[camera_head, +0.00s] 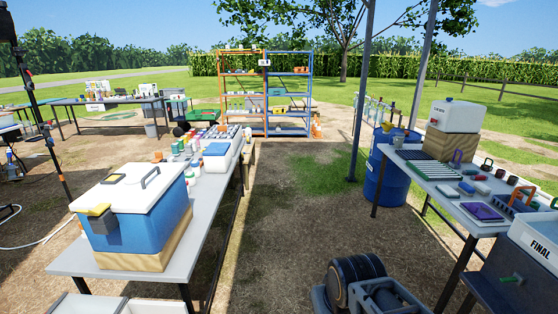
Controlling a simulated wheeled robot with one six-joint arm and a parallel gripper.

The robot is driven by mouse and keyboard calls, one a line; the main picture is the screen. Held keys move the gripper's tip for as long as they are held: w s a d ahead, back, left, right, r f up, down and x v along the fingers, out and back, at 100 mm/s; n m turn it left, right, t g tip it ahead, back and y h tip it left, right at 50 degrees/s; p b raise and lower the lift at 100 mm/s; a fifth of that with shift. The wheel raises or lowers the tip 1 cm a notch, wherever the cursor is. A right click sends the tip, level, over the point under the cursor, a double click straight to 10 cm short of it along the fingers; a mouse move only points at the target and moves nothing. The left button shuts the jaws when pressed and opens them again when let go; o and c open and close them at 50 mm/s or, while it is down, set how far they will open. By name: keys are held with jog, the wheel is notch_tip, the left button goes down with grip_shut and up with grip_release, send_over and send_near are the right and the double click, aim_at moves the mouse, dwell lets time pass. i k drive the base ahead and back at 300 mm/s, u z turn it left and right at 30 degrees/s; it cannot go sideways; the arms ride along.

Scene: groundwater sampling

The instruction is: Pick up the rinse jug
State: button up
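I cannot make out for sure which thing is the rinse jug. A white container (455,115) with a dark cap and small lettering, too small to read surely, stands on a wooden block at the back of the right table. A purple loop like a handle (457,157) stands on that table in front of the block. Part of my own dark arm shows at the bottom, right of the middle. My gripper's fingertips do not show.
The left table (180,268) holds a blue cooler (150,225) and bottles. Open ground (280,220) lies between the tables.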

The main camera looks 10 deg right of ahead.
aim_at(399, 138)
jog(key=z, duration=0.25)
jog(key=i, duration=2.3)
jog(key=z, duration=0.7)
jog(key=i, duration=2.45)
jog(key=z, duration=0.65)
jog(key=i, duration=0.95)
jog(key=z, duration=0.1)
